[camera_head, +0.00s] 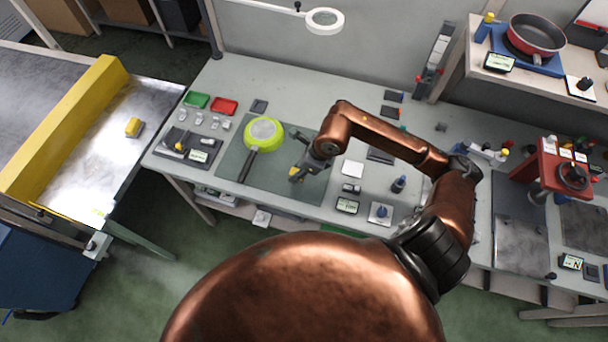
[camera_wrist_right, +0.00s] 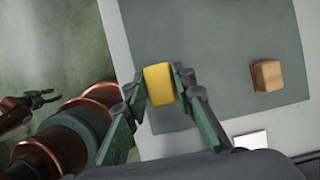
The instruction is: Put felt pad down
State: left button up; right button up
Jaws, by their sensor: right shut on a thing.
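My right gripper (camera_head: 296,172) is low over the near right part of the dark grey-green mat (camera_head: 232,163). It is shut on a small yellow pad (camera_head: 294,179), which I take as the felt pad. In the right wrist view, the pad (camera_wrist_right: 159,84) sits between the two fingertips (camera_wrist_right: 160,86), over the mat (camera_wrist_right: 215,40). I cannot tell whether it touches the mat. My left gripper (camera_wrist_right: 42,98) shows small at the left of the wrist view, its fingers apart and empty, away from the table; the head view does not show it.
A lime-green pan (camera_head: 265,132) lies on the mat, left of my right gripper. A tan block (camera_wrist_right: 267,75) sits on the mat in the wrist view. Red (camera_head: 224,106) and green (camera_head: 197,99) trays stand farther back. Small devices lie right of the mat.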

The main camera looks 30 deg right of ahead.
jog(key=d+f, duration=0.1)
jog(key=f, duration=0.1)
jog(key=w+d+f, duration=0.1)
jog(key=d, duration=0.1)
jog(key=shift+f, duration=0.35)
notch_tip(320, 180, down, 3)
jog(key=shift+d+f, duration=0.15)
jog(key=o, duration=1.1)
jog(key=shift+o, duration=0.2)
jog(key=v, duration=1.2)
